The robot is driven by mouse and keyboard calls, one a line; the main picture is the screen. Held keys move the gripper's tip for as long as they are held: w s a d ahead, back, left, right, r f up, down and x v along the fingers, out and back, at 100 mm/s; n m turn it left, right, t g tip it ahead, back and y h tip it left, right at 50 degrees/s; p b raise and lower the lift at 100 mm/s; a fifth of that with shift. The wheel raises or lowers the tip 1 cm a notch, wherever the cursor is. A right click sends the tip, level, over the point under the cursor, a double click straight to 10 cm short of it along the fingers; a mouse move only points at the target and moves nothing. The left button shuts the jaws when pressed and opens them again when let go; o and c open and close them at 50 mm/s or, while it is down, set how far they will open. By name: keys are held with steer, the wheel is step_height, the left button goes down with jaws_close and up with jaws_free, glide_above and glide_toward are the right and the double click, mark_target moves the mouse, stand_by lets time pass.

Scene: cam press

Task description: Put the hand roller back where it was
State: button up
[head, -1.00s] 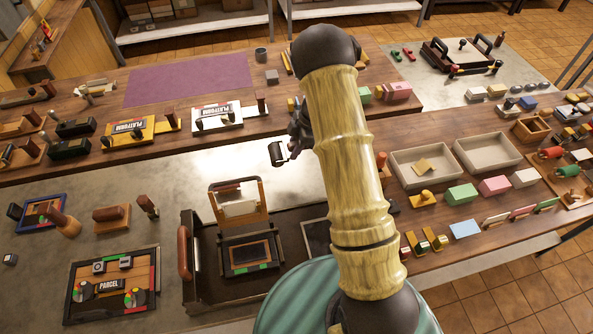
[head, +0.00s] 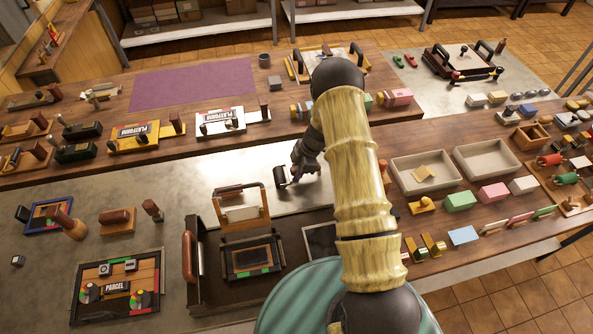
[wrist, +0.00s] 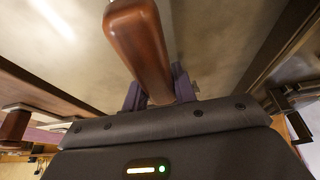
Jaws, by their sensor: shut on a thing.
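The hand roller has a dark roller head (head: 280,176) in the head view and a reddish-brown wooden handle (wrist: 140,45) in the wrist view. My gripper (head: 303,165) is shut on the roller's handle. In the wrist view its purple fingers (wrist: 132,97) stand on either side of the handle. The roller is over the bare grey metal plate; I cannot tell whether it touches it. My arm hides part of the bench behind and to the right of the gripper.
The grey metal plate (head: 225,178) is clear to the left of the roller. A dark case with an open hinged frame (head: 240,207) stands just in front. A long wooden shelf (head: 75,152) with stamps runs behind. Two pale trays (head: 422,172) stand to the right.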

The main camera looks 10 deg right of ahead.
steer(key=shift+f, duration=0.3)
steer(key=shift+f, duration=0.15)
steer(key=o, duration=0.9)
steer(key=b+v, duration=0.3)
steer(key=v, duration=0.9)
steer(key=shift+b, duration=0.35)
